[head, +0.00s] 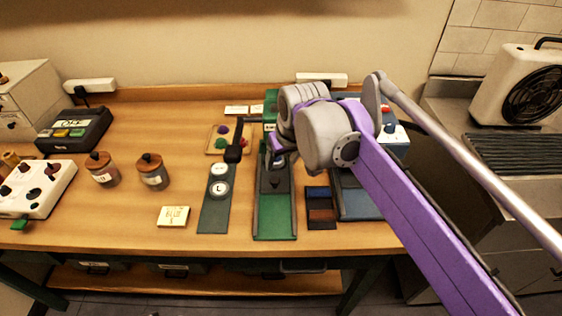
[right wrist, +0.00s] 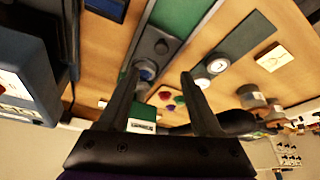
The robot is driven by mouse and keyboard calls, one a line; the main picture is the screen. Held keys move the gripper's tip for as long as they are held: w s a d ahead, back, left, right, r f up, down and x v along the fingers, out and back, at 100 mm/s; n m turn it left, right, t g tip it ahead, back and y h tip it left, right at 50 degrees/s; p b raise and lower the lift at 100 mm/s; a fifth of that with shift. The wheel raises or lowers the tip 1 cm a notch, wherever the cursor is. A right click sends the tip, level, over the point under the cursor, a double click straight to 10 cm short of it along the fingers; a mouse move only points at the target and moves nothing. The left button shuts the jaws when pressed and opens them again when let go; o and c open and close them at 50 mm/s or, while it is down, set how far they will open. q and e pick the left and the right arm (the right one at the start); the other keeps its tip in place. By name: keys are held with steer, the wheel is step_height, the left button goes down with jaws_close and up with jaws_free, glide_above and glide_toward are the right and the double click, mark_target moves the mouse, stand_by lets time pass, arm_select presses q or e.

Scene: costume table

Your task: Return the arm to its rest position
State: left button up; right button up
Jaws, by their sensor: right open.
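My right arm (head: 415,210), with purple and grey links, reaches in from the right over the table. Its gripper (head: 278,158) is over the far part of a green-and-grey slide fixture, partly hidden by its own wrist. In the right wrist view, the two dark fingers (right wrist: 160,82) are spread apart with nothing held between them. The fixture's green bed (head: 274,214) lies below and in front of the gripper. My left gripper is not in view.
A black lever (head: 236,146) stands left of the gripper. A grey strip with round white pieces (head: 218,189), a colored-piece tray (head: 222,152) and a blue-grey tray (head: 357,204) are nearby. Two jars (head: 152,178) stand left. Bare wood lies at the front left.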

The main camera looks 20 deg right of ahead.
stand_by(0.3)
steer(key=s+d+f+p, duration=0.1)
steer(key=s+f+p, duration=0.1)
steer(key=s+f, duration=0.2)
steer(key=s+f+p, duration=0.1)
steer(key=s+f, duration=0.3)
steer(key=s, duration=0.6)
steer(key=s+d+f+m+p, duration=0.1)
steer(key=s+f+p, duration=0.1)
steer(key=s+f, duration=0.2)
steer(key=s, duration=0.3)
steer(key=shift+s+d+f+t+p, duration=0.15)
steer(key=shift+d+t+p, duration=0.15)
steer(key=shift+t, duration=0.1)
